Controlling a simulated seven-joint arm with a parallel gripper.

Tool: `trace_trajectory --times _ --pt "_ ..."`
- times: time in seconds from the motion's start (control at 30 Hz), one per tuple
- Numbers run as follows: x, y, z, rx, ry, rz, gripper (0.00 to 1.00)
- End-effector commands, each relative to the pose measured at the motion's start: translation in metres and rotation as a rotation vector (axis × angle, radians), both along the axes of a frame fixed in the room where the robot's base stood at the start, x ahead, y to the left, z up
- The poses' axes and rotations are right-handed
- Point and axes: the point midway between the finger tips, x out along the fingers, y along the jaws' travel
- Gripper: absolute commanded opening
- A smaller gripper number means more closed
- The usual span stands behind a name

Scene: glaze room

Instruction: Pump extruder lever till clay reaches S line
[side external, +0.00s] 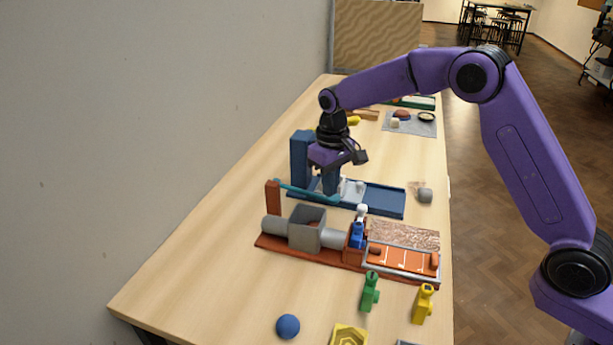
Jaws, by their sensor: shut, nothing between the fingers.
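The extruder has a dark red base (335,262), a grey box-shaped hopper (307,232) and a grey barrel. A teal lever (300,191) runs from its red post (273,198) to the right. My gripper (331,192) is shut and empty, pointing down at the lever's right end; I cannot tell whether it touches. A blue die (357,235) sits at the barrel's outlet. Beyond it, an orange tray (400,262) carries white cross lines, whose letters are too small to read. A short brown piece, possibly clay, shows at the tray's left end.
A blue stand (301,158) with a blue tray (385,200) is close behind the lever. Green (370,292) and yellow (423,304) pieces and a blue ball (288,326) are in front. A grey lump (425,195) lies right. The table's left front is clear.

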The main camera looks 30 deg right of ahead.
Motion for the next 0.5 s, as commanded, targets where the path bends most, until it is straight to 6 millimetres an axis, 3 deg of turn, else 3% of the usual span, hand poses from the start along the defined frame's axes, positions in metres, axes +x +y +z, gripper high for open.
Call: trace_trajectory --times 0.5 --pt "-0.001 0.0 -0.017 -0.001 0.003 0.0 0.0"
